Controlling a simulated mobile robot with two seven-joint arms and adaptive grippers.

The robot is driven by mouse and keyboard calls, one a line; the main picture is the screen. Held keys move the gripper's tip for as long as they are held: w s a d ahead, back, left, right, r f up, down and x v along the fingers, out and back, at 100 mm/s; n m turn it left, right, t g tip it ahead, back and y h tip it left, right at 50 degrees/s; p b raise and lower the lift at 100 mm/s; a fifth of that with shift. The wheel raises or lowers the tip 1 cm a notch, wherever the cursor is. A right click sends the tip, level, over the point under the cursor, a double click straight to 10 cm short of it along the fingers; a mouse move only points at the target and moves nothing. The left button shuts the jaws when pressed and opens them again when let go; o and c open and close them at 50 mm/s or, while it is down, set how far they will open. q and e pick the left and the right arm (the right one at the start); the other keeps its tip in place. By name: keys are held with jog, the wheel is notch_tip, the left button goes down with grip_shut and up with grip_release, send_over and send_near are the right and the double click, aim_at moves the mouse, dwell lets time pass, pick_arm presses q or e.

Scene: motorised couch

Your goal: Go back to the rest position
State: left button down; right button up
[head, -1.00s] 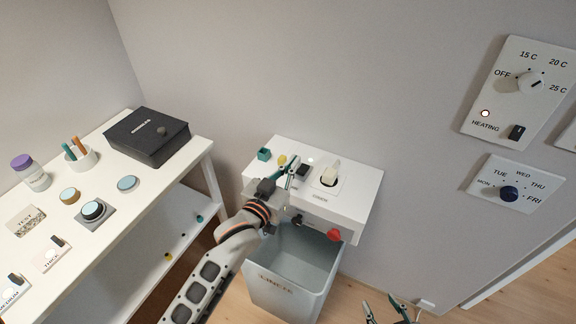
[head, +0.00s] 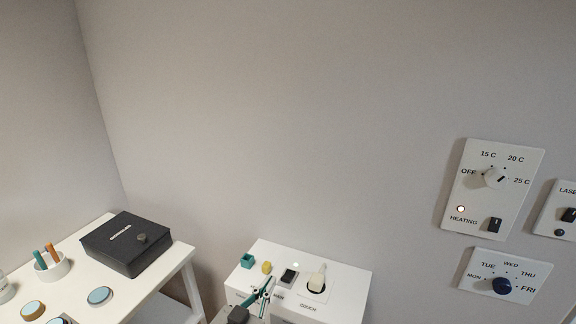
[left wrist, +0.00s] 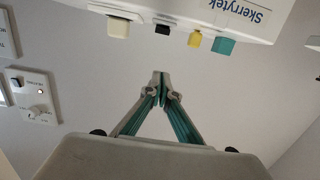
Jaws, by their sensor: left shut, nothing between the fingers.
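My left gripper (head: 264,287) is in front of the white wall box (head: 346,290) at the bottom of the head view. In the left wrist view the same gripper (left wrist: 160,76) has its teal fingertips together with nothing between them. The white box (left wrist: 262,22) with "Skerrytek" lettering is at the top of that view, apart from the fingertips. The box carries a teal block (head: 247,260), a yellow knob (head: 267,267), a black switch (head: 289,276) and a pale plug-like piece (head: 318,279). My right gripper is not in view now.
A white table (head: 180,261) at left holds a black box (head: 127,244), a pen cup (head: 51,267) and round buttons (head: 100,296). Wall panels at right are a heating panel (head: 476,207) and a day dial panel (head: 516,266). The wall between is bare.

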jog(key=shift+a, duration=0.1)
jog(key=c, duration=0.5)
pick_arm(q)
jog(key=s+a+f+g+y, duration=0.2)
jog(key=s+a+f, duration=0.6)
jog(key=s+f, duration=0.3)
jog(key=s+a+f+g+y, duration=0.1)
jog(key=s+a+f+g, duration=0.2)
jog(key=s+a+f, duration=0.5)
jog(key=s+f, duration=0.4)
jog(key=shift+f+y, duration=0.25)
jog(key=shift+y, duration=0.15)
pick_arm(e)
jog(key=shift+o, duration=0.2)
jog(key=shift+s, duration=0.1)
